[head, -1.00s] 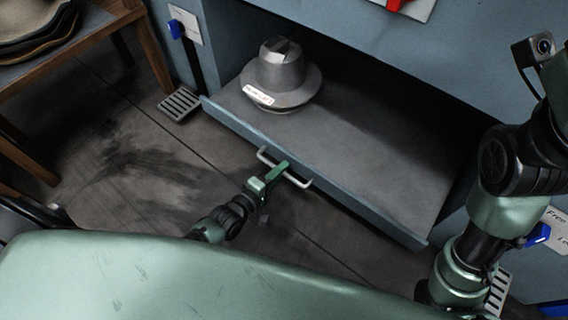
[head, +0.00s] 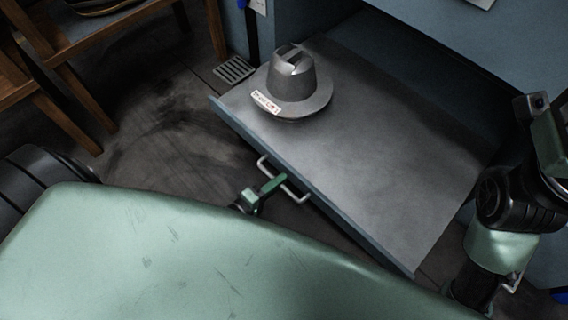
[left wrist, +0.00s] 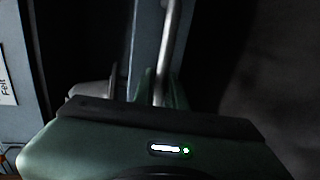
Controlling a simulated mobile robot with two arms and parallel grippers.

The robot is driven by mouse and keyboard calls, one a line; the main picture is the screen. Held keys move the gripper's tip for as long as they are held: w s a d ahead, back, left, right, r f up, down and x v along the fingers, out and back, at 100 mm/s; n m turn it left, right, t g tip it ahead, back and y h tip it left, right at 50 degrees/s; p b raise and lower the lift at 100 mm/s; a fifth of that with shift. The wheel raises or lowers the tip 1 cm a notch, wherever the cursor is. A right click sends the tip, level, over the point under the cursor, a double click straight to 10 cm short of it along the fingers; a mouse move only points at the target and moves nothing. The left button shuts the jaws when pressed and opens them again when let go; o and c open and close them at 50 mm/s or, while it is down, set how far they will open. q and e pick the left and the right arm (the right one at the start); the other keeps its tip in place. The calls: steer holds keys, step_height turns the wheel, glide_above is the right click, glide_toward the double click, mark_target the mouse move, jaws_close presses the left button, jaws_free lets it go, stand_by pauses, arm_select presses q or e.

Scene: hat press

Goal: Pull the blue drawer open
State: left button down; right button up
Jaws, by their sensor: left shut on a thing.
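The blue drawer (head: 345,221) is pulled out from the press, with a wide grey tray surface behind its blue front. Its pale bar handle (head: 292,194) is on the front face. My left gripper (head: 268,188) is shut on the handle near its middle. In the left wrist view, the handle bar (left wrist: 168,45) runs down between the green fingers (left wrist: 152,88). My right arm shows at the right edge, but its fingers cannot be made out.
A grey metal hat form (head: 291,82) with a label stands on the drawer's left part. A wooden rack (head: 60,75) stands at the left. A floor grate (head: 235,69) lies beyond the drawer's left corner. The dark floor left of the drawer is clear.

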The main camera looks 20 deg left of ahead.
arm_select(q)
steer(key=shift+s+a, duration=0.1)
steer(key=shift+s, duration=0.4)
